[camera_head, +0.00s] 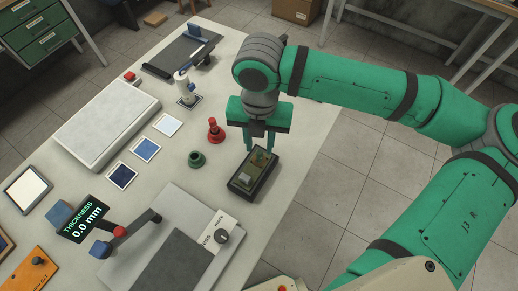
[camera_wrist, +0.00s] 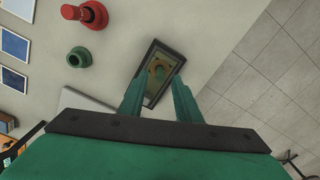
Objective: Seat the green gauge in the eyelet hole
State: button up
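A small green piece, which looks like the green gauge (camera_wrist: 161,72), shows inside a brownish ring on an olive part in the dark tray (camera_head: 235,186). Its fine shape and how deep it sits cannot be told. The eyelet hole is hidden or too small to make out. My gripper (camera_wrist: 160,80) points down over the tray with its two green fingers apart, one on either side of the part. Nothing is clearly held between them. A green flanged holder (camera_head: 196,159) stands left of the tray with a dark, empty-looking centre.
A red gauge (camera_head: 214,131) stands upright behind the green holder. Blue and white square pads (camera_head: 146,150) lie farther left. The table's right edge is close to the tray.

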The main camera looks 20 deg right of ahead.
notch_tip(320, 180, up, 6)
jog(key=shift+a+f, duration=0.15)
jog(key=shift+s+r, duration=0.15)
jog(key=shift+r, duration=0.35)
